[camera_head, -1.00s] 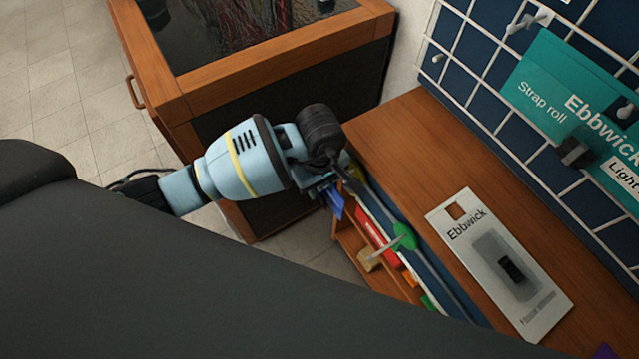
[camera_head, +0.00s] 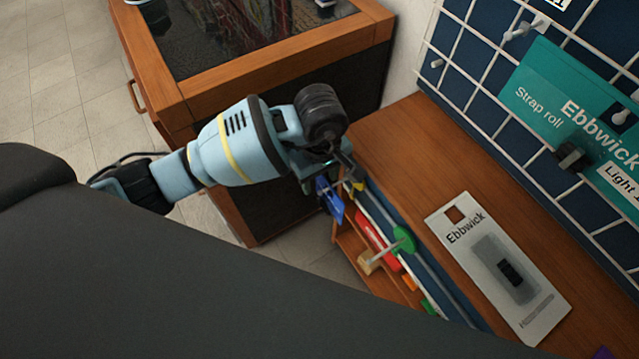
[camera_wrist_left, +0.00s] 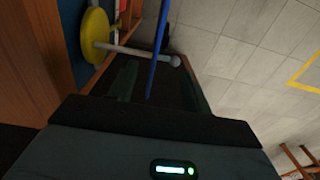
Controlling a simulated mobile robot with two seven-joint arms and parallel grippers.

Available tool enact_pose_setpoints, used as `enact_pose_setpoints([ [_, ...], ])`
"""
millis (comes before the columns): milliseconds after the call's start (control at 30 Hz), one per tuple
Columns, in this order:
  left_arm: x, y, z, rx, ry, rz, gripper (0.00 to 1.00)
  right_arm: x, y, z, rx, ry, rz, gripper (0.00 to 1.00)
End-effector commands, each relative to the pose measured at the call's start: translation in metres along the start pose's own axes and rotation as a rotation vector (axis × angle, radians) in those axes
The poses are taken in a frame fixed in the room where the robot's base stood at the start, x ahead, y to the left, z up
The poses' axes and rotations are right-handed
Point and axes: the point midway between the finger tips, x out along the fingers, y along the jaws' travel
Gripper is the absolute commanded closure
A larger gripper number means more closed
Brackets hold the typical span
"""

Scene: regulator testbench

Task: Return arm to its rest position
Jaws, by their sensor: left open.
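My left arm is light blue with a black wrist and comes in from the left in the head view. Its left gripper (camera_head: 338,172) hangs beside the front edge of the wooden counter, partly hidden by the wrist. In the left wrist view the dark fingers of the gripper (camera_wrist_left: 158,88) stand apart, and I see nothing held between them. A thin blue rod passes in front of them there. My right gripper is not in view.
A wooden counter (camera_head: 400,150) carries a white Ebbwick card pack (camera_head: 470,250). A pegboard (camera_head: 490,75) stands behind it. A green disc with a peg (camera_head: 404,240) sticks out from the counter front. A glass-topped cabinet (camera_head: 185,90) stands behind the arm.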

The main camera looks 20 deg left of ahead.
Motion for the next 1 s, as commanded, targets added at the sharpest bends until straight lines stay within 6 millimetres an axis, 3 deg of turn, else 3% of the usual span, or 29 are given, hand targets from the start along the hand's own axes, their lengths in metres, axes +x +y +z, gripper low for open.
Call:
enact_pose_setpoints([
  [200, -0.021, 0.0, 0.0, 0.0, 0.001, -0.001, 0.51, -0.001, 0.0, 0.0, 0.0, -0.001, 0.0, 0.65],
  [733, -0.03, 0.001, -0.001, 0.0, 0.003, 0.003, 0.51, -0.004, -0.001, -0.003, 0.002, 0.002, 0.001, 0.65],
  [867, -0.058, 0.005, -0.004, 0.0, 0.018, 0.022, 0.51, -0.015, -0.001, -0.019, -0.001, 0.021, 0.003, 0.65],
  [1000, -0.115, 0.013, -0.011, 0.0, 0.051, 0.064, 0.51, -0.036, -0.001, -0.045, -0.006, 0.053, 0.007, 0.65],
])
